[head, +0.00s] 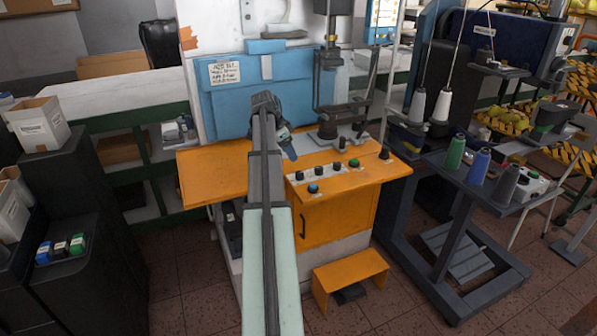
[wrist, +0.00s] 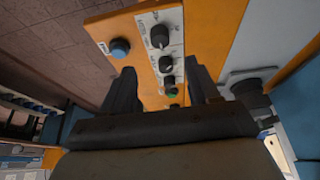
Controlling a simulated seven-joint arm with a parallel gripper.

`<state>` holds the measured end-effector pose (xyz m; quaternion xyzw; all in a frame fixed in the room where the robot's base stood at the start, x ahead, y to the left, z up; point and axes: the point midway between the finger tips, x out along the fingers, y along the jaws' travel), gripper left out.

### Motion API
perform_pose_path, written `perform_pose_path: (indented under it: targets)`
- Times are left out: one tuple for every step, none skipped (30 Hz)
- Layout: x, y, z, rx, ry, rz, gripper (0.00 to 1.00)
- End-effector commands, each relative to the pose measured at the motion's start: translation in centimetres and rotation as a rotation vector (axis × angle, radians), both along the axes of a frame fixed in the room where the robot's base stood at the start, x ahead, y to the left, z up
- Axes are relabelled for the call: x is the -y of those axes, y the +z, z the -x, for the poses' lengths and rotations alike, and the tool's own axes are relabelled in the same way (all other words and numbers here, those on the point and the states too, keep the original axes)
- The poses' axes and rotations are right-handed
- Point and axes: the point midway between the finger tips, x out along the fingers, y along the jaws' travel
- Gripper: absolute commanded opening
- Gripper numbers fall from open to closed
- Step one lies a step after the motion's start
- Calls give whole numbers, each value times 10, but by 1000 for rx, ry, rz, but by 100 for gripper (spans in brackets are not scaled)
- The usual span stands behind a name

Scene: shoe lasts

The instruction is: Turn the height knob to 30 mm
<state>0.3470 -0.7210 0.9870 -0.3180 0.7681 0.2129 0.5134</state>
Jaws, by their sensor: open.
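The control panel (head: 325,178) is a pale strip on the front of the orange machine table. It carries a row of black knobs, (head: 320,170) in the middle, with a green button (head: 354,163) at the right end and a blue button (head: 313,188) below. In the wrist view the black knobs (wrist: 159,36) have pointer marks and dials, but I cannot read which is the height knob or its setting. My gripper (wrist: 162,70) is open and empty, its two dark fingers framing the panel. In the head view my gripper (head: 289,150) hangs above the table, left of the panel.
The blue machine housing (head: 265,85) stands behind my gripper. A press column with a dark clamp (head: 335,120) rises right of it. An orange step (head: 350,278) stands on the floor in front. A thread-spool stand (head: 480,190) is at the right.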

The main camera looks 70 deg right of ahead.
Motion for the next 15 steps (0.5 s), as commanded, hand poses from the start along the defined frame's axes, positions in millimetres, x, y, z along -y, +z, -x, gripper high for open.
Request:
perform_pose_path:
  targets:
    - [2, -9, 3, -1, 0, -1, 60]
    - [4, -15, 5, -1, 0, -1, 60]
    - [5, -21, 7, -1, -1, -2, 60]
    - [7, -26, 8, 0, -2, -2, 60]
    - [9, -31, 10, 0, -1, 0, 60]
    - [11, -37, 12, 0, -1, 0, 60]
    - [12, -43, 13, -1, -1, -2, 60]
    - [13, -47, 14, -1, -1, -2, 60]
    - [15, -53, 16, -1, 0, -1, 60]
    - [17, -58, 17, -1, 0, -1, 60]
    - [18, -62, 18, -1, 0, -1, 60]
    - [19, -68, 20, -1, -1, -2, 60]
    - [20, -72, 21, 0, 0, -1, 60]
    - [22, -75, 22, -1, 0, -1, 60]
    - [23, -79, 23, 0, 0, 0, 60]
